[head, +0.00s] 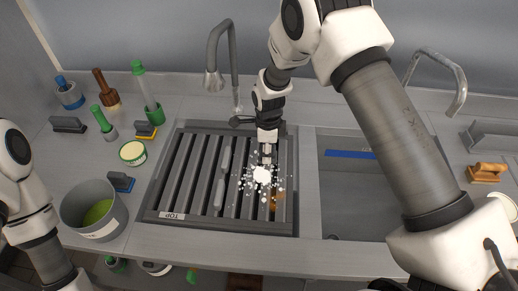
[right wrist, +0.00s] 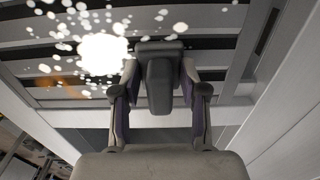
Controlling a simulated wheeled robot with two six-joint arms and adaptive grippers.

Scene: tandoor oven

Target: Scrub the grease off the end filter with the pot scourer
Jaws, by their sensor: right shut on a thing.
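The filter (head: 213,230) is a dark slatted metal panel lying flat over the left side of the sink, with an upside-down "TOP" label at its front left. Brown grease (head: 276,202) shows on its right slats and also in the right wrist view (right wrist: 68,90). My right gripper (head: 267,152) is over the right part of the filter, shut on a dark grey block with a grip, which I take for the pot scourer (right wrist: 160,78). White suds (head: 262,175) burst beside it and hide part of the slats. Whether the scourer touches the slats is unclear. My left gripper is out of frame.
A grey pot (head: 75,212) with green contents, a green-rimmed tub (head: 133,153) and several brushes and scrubbers stand left of the filter. An open basin (head: 345,205) lies to the right. A tap (head: 215,80) rises behind the filter. A wooden-handled brush (head: 487,172) is far right.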

